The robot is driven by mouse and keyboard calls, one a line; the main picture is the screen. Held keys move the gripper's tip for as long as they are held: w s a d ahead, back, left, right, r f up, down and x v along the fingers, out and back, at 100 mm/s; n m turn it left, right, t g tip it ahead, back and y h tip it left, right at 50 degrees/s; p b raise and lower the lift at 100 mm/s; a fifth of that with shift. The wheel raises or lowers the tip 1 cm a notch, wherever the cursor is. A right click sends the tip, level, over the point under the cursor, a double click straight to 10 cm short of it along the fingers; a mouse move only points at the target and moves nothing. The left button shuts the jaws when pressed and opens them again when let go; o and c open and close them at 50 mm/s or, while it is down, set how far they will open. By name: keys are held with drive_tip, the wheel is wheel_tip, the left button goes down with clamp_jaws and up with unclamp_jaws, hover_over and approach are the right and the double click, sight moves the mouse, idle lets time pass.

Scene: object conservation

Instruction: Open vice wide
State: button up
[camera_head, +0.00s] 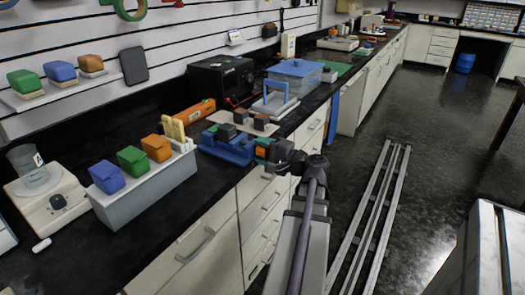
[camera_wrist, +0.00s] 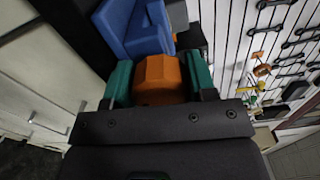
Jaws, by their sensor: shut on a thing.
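The blue vice (camera_head: 224,149) stands near the front edge of the black bench in the head view. Its blue body (camera_wrist: 136,27) also shows at the top of the wrist view, beside a grey part. An orange knob (camera_wrist: 158,80) sits at the vice's near end. My gripper (camera_wrist: 160,82) has its two green fingers on either side of the knob and is shut on it. In the head view my gripper (camera_head: 262,151) is at the vice's right end, with a bit of orange showing. How far apart the vice jaws are, I cannot tell.
A board with dark blocks (camera_head: 260,123) lies just behind the vice. An orange level (camera_head: 195,111) and a grey rack with coloured boxes (camera_head: 146,185) are to the left. A blue lidded bin (camera_head: 294,72) is farther back. Drawers (camera_head: 265,212) lie below the bench edge.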

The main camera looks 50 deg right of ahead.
drive_tip(key=n, duration=0.7)
drive_tip(key=shift+f, duration=0.15)
drive_tip(key=n, duration=0.4)
drive_tip(key=shift+d, duration=0.1)
drive_tip(key=n, duration=0.3)
drive_tip(key=shift+f+n, duration=0.1)
drive_tip(key=shift+n, duration=0.2)
drive_tip(key=n, duration=0.3)
drive_tip(key=shift+d+n, duration=0.1)
drive_tip(key=shift+n, duration=0.2)
drive_tip(key=n, duration=0.3)
drive_tip(key=shift+d+n, duration=0.1)
drive_tip(key=shift+n, duration=0.3)
drive_tip(key=n, duration=0.3)
drive_tip(key=shift+n, duration=0.3)
drive_tip(key=shift+d+n, duration=0.1)
drive_tip(key=shift+n, duration=1.8)
